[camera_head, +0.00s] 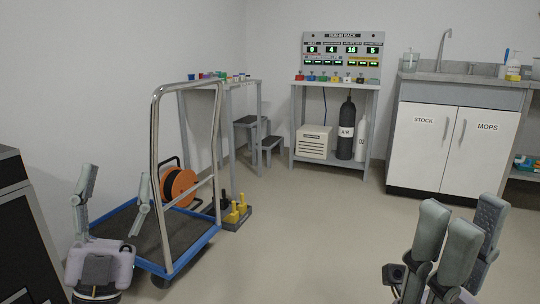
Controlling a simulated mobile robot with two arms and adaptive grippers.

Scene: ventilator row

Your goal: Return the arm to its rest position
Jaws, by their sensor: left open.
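My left gripper (116,174) is at the lower left of the head view, its fingers pointing up and spread wide apart. It is open with nothing between the fingers. It appears in front of the blue-edged platform trolley (187,256); I cannot tell how far apart they are. My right gripper (458,215) is at the lower right, its fingers pointing up over bare floor. Its fingers overlap in this view, so its opening is unclear, and no held object shows. The lower parts of both arms are cut off by the frame.
An orange cable reel (180,188) and a yellow-and-black item (236,213) are by the trolley. A dark cabinet (22,235) stands at the left edge. A rack (340,84) with gas cylinders and a sink cabinet (453,150) line the back. The middle floor is clear.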

